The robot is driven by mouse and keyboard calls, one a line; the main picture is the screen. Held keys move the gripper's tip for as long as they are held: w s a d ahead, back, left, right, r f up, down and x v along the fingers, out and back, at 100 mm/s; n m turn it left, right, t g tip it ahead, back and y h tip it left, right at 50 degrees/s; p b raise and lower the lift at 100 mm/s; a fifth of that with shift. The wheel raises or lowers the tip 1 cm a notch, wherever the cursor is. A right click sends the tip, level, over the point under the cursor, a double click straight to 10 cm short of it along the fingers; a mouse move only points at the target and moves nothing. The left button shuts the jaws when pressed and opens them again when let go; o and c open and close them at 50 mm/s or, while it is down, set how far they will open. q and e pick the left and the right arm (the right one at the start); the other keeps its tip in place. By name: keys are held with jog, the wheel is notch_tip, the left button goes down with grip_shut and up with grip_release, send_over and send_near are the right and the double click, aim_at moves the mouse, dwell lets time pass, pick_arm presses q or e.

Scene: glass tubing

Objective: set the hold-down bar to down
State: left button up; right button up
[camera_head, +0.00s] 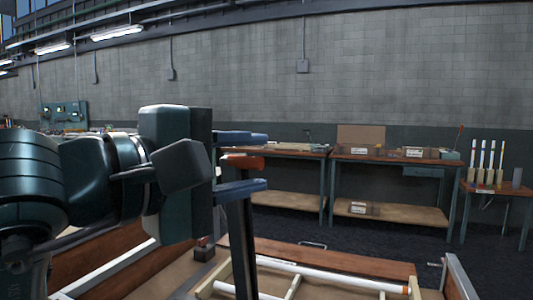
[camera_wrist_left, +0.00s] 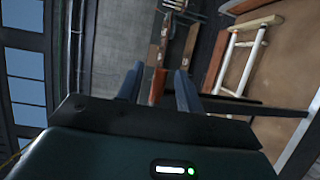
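The hold-down bar (camera_head: 240,245) is a dark bar standing nearly upright in the head view, with an orange-red grip (camera_head: 243,162) at its top. Its lower end is outside the frame. My left gripper (camera_head: 243,161) is open, one blue finger above the grip and one below it. In the left wrist view the orange grip (camera_wrist_left: 158,85) shows between the two fingertips (camera_wrist_left: 157,84), with gaps on both sides. The dark bar (camera_wrist_left: 265,109) also runs to the right there. My right gripper is not in view.
Below, a bench holds a pale frame with white tubes (camera_head: 330,280). A grey metal rail (camera_head: 458,278) stands at its right. Workbenches (camera_head: 390,158) with trays line the far grey wall, beyond dark open floor.

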pick_arm(q)
jog(key=shift+x, duration=1.65)
grip_shut()
